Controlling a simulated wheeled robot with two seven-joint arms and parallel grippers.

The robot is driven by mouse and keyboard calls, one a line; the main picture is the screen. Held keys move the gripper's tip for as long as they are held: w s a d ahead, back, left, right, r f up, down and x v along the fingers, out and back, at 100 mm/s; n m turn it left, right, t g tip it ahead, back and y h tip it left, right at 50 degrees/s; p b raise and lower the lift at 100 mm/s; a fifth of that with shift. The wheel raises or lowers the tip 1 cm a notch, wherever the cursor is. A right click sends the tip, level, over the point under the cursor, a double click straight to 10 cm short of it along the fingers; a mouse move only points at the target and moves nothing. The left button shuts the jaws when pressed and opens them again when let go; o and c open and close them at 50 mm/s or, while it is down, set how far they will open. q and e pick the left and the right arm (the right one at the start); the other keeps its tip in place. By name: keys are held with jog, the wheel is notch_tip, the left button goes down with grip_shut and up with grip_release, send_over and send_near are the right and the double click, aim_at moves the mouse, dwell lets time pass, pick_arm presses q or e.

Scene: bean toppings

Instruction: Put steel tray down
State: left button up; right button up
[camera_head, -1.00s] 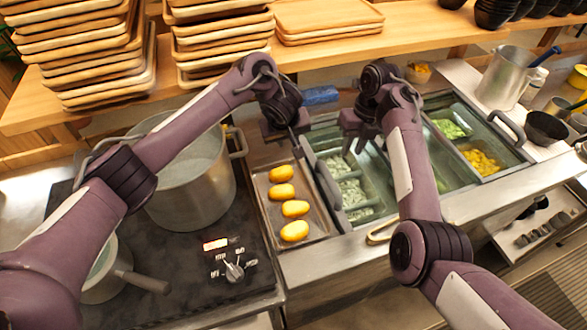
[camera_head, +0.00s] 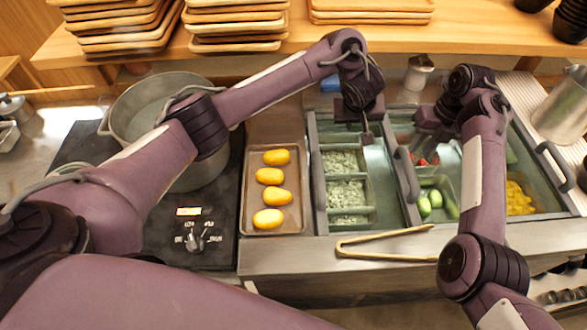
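The steel tray (camera_head: 297,200) lies flat on the counter in the head view, between the stove and the topping bins. Several yellow, potato-shaped pieces (camera_head: 270,176) lie in a column in it. My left gripper (camera_head: 366,135) is to the right of the tray, above the far part of the topping bins, clear of the tray. Its fingers point down and I cannot tell their opening. My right gripper (camera_head: 422,148) is farther right, over the bins near some red pieces. Its fingertips are partly hidden and small.
A large pot (camera_head: 150,100) stands on the black stove to the left. Tongs (camera_head: 385,240) lie on the counter's front edge. The bins hold chopped green topping (camera_head: 345,193), green vegetables (camera_head: 430,203) and yellow cubes (camera_head: 518,198). Wooden trays (camera_head: 235,25) are stacked on the shelf behind.

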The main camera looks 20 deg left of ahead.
notch_tip(320, 180, up, 8)
jog(key=shift+f, duration=0.2)
jog(key=shift+s, duration=0.1)
dwell(0.3)
